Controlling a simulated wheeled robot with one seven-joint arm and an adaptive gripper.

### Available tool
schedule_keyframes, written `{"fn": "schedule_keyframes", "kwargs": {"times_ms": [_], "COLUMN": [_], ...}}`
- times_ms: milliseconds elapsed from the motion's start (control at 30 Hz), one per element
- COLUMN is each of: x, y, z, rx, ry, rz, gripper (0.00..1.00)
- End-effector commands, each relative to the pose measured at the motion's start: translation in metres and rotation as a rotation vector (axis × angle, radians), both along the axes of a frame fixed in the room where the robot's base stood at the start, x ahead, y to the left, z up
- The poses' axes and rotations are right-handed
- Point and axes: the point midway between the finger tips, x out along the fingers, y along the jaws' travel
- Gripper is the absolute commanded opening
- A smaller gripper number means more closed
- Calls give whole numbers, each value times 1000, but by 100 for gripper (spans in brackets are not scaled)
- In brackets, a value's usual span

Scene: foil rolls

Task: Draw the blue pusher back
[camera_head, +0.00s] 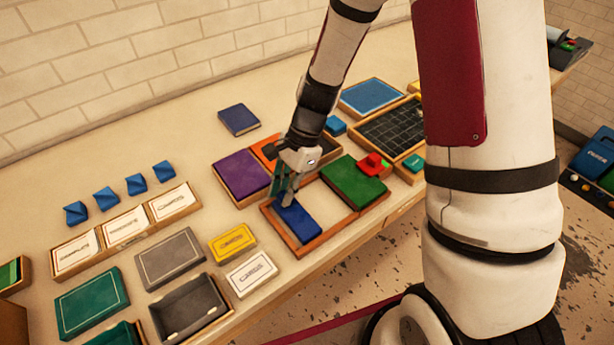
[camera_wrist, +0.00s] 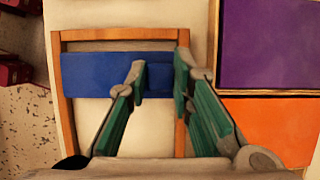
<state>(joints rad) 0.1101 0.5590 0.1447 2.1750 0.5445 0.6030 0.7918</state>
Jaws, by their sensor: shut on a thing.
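The blue pusher (camera_head: 299,222) is a flat blue bar inside a shallow wooden frame (camera_head: 308,249) near the table's front edge. In the wrist view the blue pusher (camera_wrist: 95,76) lies across the frame, close to its far side. My gripper (camera_head: 284,197) reaches down to the bar's end. In the wrist view my gripper (camera_wrist: 161,80) has its green fingers on either side of a blue part at the bar's right end. It is shut on the pusher. The fingers hide part of that end.
A purple panel (camera_head: 242,174) and an orange panel (camera_wrist: 270,124) lie beside the frame. A green block (camera_head: 352,183) and a red piece (camera_head: 374,164) are on its right. Yellow (camera_head: 232,242) and white boxes (camera_head: 251,273) stand to its left. Pale bare surface shows inside the frame.

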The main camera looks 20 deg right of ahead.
Motion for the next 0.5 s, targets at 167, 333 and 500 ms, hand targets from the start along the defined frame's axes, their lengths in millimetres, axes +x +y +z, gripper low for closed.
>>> {"fn": "schedule_keyframes", "kwargs": {"times_ms": [167, 333, 500], "x": [-5, -5, -6], "y": [15, 16, 16], "z": [0, 0, 0], "rx": [0, 1, 3], "ry": [0, 2, 2], "rz": [0, -1, 0], "gripper": [0, 0, 39]}}
